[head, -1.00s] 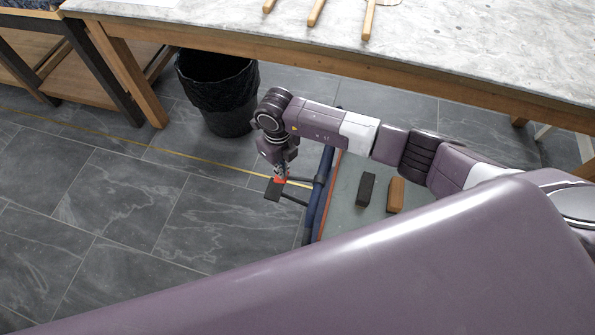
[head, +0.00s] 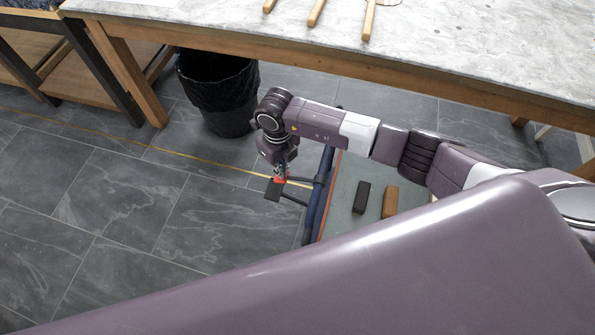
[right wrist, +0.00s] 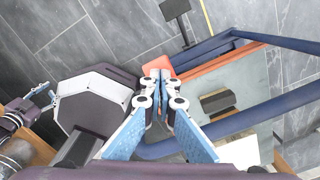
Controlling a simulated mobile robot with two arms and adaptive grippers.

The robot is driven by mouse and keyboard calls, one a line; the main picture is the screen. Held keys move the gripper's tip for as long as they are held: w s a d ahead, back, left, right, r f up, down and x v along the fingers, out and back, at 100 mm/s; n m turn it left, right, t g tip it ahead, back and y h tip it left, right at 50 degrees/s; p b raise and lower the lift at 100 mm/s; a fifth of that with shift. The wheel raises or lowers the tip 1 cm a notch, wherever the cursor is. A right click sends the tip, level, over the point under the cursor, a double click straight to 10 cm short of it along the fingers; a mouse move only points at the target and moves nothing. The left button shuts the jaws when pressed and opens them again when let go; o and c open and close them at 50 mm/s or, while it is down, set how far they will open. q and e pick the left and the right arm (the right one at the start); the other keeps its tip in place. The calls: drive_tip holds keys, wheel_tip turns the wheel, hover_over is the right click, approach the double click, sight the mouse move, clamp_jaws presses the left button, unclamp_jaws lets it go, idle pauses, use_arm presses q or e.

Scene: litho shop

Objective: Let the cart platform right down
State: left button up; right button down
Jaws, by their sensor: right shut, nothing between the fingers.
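The cart has a blue frame (head: 315,205) and a grey-green platform (head: 341,213) with an orange-red edge, low beside the bench. In the right wrist view the platform (right wrist: 262,88) lies to the right. A small red pedal (head: 281,181) and a black pedal (head: 272,191) stick out from the cart's end. My right gripper (head: 281,175) is shut and empty, its fingertips at the red pedal; in the right wrist view they appear against the red pedal (right wrist: 157,65). Whether they press it is unclear. What looks like my left gripper (right wrist: 40,100) shows at the left of that view, its jaws unclear.
A dark block (head: 361,197) and a brown block (head: 390,202) lie on the platform. A marble-topped bench (head: 450,55) with wooden-handled tools stands behind. A black lined bin (head: 218,95) stands under its edge. The tiled floor left of the cart is clear.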

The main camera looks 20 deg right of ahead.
wheel_tip(320, 180, up, 8)
drive_tip(key=p, duration=0.6)
